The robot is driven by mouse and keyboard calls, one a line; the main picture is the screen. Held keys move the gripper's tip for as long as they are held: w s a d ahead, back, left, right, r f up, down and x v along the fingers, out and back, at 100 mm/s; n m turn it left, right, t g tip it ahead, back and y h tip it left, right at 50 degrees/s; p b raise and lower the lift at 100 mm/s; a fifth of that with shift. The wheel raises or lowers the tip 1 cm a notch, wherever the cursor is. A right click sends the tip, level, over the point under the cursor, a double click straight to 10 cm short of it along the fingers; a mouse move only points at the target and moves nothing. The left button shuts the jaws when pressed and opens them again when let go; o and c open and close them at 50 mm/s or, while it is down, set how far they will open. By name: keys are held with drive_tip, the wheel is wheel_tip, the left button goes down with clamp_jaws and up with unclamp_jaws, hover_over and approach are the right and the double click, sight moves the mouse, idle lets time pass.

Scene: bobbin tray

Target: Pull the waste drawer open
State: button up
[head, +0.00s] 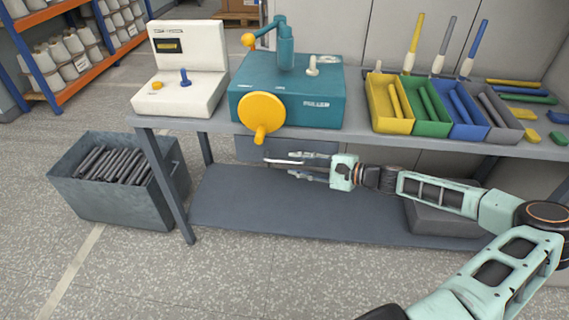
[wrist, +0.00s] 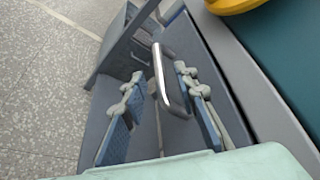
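The waste drawer (head: 252,147) is a grey-blue front under the bench top, below the teal machine; it looks closed. Its silver bar handle (head: 279,161) also shows in the wrist view (wrist: 160,75). My gripper (head: 292,164) reaches in from the right at the drawer front. In the wrist view its two blue-padded fingers are spread, with the handle lying between them, nearer the right finger. A gap shows on both sides of the handle, so the fingers are not closed on it. My gripper and arm hide part of the drawer front.
The teal machine (head: 300,92) with its yellow handwheel (head: 262,113) stands above the drawer. A bin (head: 121,205) of dark rods stands on the floor at left. The bench's lower shelf (head: 270,208) lies below my gripper. Floor in front is clear.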

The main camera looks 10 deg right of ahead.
sight(291, 163)
drive_tip(key=shift+x, duration=2.4)
clamp_jaws()
